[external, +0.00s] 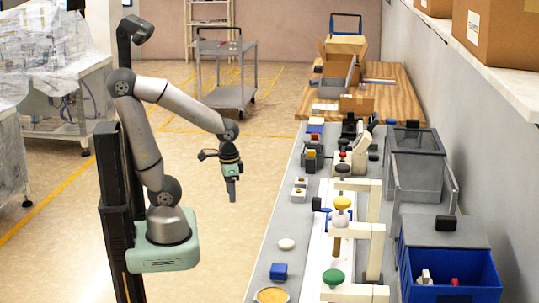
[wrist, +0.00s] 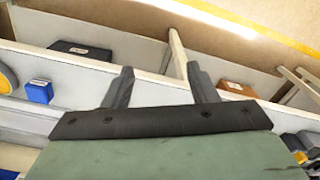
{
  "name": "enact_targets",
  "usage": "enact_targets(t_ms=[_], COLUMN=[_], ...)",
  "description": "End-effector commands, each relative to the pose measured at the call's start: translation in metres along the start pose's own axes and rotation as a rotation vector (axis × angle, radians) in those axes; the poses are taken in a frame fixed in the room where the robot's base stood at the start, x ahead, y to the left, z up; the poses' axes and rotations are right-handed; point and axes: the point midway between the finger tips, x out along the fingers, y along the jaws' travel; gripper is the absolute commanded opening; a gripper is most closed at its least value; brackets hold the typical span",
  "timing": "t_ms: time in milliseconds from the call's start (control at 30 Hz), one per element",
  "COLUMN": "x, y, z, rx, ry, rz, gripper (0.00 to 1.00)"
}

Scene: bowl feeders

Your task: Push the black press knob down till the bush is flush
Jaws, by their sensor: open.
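In the external view a row of cream presses stands on the bench. A dark knob (external: 342,169) tops one of them, between the red-knobbed and yellow-knobbed presses; it looks black or dark grey. I cannot make out the bush or how it sits. My gripper (external: 231,196) hangs in the air over the floor, left of the bench and well apart from the presses. In the wrist view my gripper (wrist: 161,80) has its two dark fingers spread, with nothing held between them. No press knob can be clearly recognised in the wrist view.
Other presses carry a green knob (external: 333,277), a yellow knob (external: 342,202) and a red knob (external: 344,140). A blue block (external: 278,271), a white disc (external: 286,244) and a blue bin (external: 450,280) are on the bench. Open floor lies between my arm and the bench.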

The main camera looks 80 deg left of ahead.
Motion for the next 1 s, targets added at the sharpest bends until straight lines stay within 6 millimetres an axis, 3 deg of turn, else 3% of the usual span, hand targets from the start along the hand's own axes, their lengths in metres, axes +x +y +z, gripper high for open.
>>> enact_targets(t_ms=[100,167,300,367,467,700,1000], x=[0.000,0.000,-0.012,-0.023,-0.048,-0.111,-0.163], y=[0.000,0.000,0.001,0.002,0.003,0.008,0.022], z=[0.000,0.000,-0.011,-0.024,-0.055,-0.156,-0.292], rx=[0.000,0.000,-0.021,-0.042,-0.103,-0.303,-0.561], ry=[0.000,0.000,-0.004,-0.008,-0.019,-0.059,-0.107], rz=[0.000,0.000,0.007,0.015,0.032,0.069,0.070], gripper=[0.53,0.39,0.00,0.00,0.00,0.00,0.00])
